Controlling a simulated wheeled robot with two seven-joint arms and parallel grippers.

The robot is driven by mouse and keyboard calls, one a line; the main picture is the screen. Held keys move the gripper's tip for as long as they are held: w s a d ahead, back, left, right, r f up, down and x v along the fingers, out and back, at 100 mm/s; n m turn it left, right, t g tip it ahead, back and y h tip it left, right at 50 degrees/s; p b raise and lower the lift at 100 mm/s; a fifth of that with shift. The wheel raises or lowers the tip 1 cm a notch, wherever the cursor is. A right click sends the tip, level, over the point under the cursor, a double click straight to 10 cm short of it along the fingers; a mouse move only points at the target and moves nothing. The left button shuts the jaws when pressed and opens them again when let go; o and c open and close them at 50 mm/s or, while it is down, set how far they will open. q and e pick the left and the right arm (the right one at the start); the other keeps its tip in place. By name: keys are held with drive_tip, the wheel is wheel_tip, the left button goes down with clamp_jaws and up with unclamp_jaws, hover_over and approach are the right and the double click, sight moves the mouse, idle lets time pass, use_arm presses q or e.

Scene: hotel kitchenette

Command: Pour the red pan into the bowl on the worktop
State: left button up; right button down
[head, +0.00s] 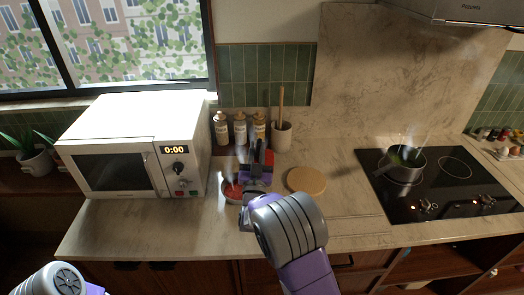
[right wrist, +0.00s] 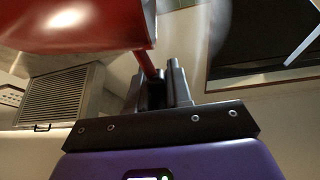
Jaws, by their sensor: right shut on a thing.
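The red pan (right wrist: 75,28) fills the top left of the right wrist view, and its red handle (right wrist: 147,62) runs down between my fingers. My right gripper (right wrist: 157,90) is shut on that handle. In the head view my right gripper (head: 258,165) is over the worktop in front of the bottles, just right of the bowl (head: 228,200). The bowl is pale-rimmed, with red contents showing and faint steam above. My gripper partly covers this area, so I cannot tell the pan's exact tilt. The left gripper is out of frame; only my left arm shows at lower left.
A white microwave (head: 120,150) stands left of the bowl. Several bottles (head: 240,130) and a utensil crock (head: 281,136) stand behind. A round wooden board (head: 306,180) lies to the right. A steaming dark pot (head: 404,172) sits on the black hob (head: 455,200). Worktop between board and hob is clear.

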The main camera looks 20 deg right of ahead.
drive_tip(key=w+a+f+n+t+y, duration=0.1)
drive_tip(key=w+a+n+y, duration=0.2)
drive_tip(key=a+n+y, duration=0.4)
drive_tip(key=shift+a+f+n, duration=0.4)
drive_tip(key=shift+a+n, duration=1.6)
drive_tip(key=shift+n, duration=1)
drive_tip(key=shift+w, duration=0.1)
